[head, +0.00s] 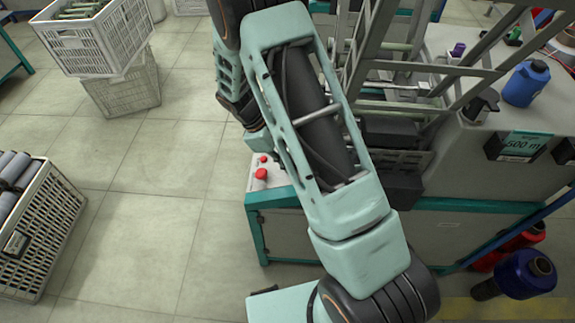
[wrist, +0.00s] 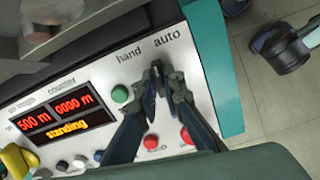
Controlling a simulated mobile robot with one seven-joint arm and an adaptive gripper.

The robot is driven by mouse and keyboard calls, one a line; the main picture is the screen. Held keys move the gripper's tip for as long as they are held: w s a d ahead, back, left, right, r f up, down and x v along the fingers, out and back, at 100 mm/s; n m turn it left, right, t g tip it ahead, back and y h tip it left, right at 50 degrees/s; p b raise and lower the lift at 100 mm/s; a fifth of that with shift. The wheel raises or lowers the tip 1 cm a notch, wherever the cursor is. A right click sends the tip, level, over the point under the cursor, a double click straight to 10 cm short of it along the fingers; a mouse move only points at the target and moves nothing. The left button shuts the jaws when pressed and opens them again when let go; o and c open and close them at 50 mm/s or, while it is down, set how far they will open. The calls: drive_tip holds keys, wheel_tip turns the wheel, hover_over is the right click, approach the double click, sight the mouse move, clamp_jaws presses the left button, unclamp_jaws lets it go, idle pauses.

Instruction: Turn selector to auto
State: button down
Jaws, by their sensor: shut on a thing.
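In the wrist view the selector (wrist: 158,68) is a small dark knob on the pale control panel (wrist: 206,72), below the printed words "hand" and "auto". My gripper (wrist: 161,80) reaches over the panel, and its dark fingertips are closed on the knob from both sides. The fingers hide most of it, so I cannot tell clearly which word it points to. The panel's display (wrist: 66,133) reads "500 m", "0000 m" and "standing". In the head view my arm hides the gripper and the selector.
A green button (wrist: 120,93) and red buttons (wrist: 150,142) sit close to my fingers. A yellow part (wrist: 14,160) is at the lower left. In the head view, white crates (head: 98,40) stand on the left, with open floor before the teal-framed machine (head: 300,228).

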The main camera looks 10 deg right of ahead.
drive_tip(key=shift+m+b, duration=0.7)
drive_tip(key=shift+m, duration=1.5)
drive_tip(key=c, duration=2)
unclamp_jaws()
drive_tip(key=shift+c, duration=0.2)
drive_tip(key=shift+r, duration=0.1)
drive_tip(key=v, duration=1.2)
